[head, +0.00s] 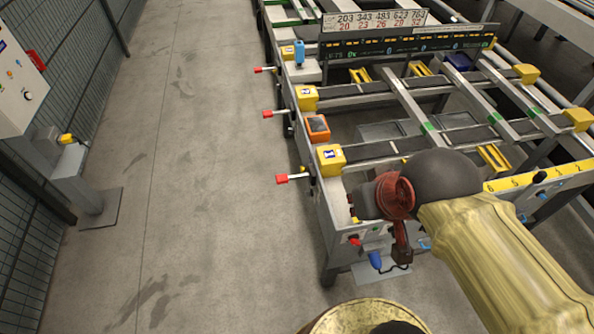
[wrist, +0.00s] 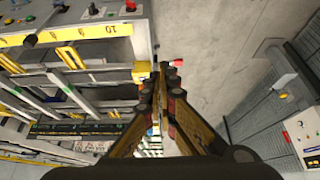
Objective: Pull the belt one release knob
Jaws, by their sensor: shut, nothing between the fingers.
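A red knob (head: 281,179) on a short metal rod sticks out to the left of the yellow box marked 1 (head: 330,159) at the near corner of the runout table. My gripper (head: 402,256) points down, to the right of the knob and nearer to me, apart from it. In the wrist view my gripper (wrist: 160,76) has its fingers together, with nothing between them. A yellow box (wrist: 142,71) shows just left of the fingertips there.
Two more red knobs (head: 267,114) (head: 258,70) stick out farther along the table's left side. An orange-framed device (head: 317,127) sits between the yellow boxes. A blue plug (head: 375,261) hangs below the near corner. The grey floor (head: 190,180) left of the table is clear.

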